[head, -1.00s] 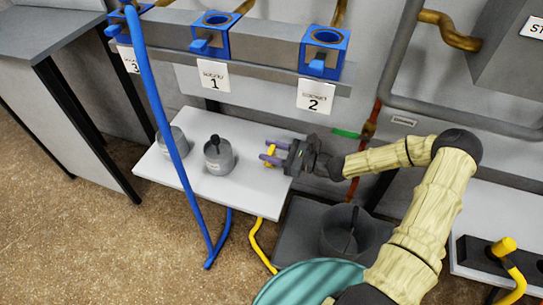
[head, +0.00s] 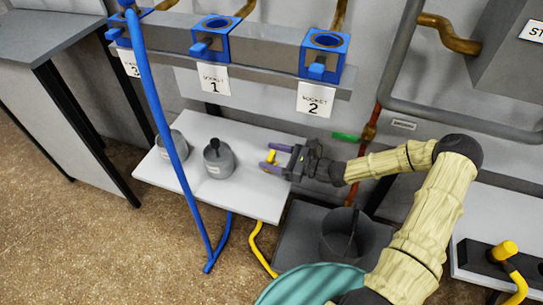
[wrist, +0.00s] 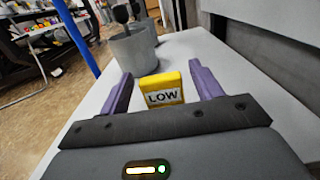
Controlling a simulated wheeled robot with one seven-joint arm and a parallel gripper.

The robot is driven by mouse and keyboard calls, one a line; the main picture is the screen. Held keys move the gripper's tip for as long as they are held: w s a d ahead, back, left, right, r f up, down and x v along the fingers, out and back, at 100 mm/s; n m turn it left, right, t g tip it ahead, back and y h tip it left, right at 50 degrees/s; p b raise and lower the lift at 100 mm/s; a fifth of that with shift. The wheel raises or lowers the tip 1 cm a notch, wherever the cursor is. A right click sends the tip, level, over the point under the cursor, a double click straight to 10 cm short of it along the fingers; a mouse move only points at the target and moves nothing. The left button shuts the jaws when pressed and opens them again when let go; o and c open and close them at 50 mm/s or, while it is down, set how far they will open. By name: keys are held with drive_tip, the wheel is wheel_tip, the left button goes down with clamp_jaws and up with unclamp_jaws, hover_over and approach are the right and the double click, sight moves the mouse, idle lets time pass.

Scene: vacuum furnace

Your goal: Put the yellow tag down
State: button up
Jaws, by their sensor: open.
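The yellow tag (wrist: 161,91), marked "LOW", stands on the white shelf (wrist: 196,47) between the two purple fingers in the wrist view. In the head view the yellow tag (head: 271,156) shows small near the shelf's right end. My gripper (head: 269,160) is open around the tag. In the wrist view my gripper (wrist: 160,88) has a clear gap between the tag and each finger. The lower edge of the tag is hidden behind the gripper body.
Two grey pots with black knobs, the nearer one (head: 218,160) and the farther one (head: 171,143), stand left on the shelf. A blue pipe (head: 160,110) runs in front. Blue sockets (head: 323,52) are mounted above. A dark grey bin (head: 352,238) stands below right.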

drive_tip(key=p+v, duration=0.3)
drive_tip(key=v, duration=0.8)
drive_tip(key=shift+d, duration=0.25)
drive_tip(key=shift+s, duration=0.1)
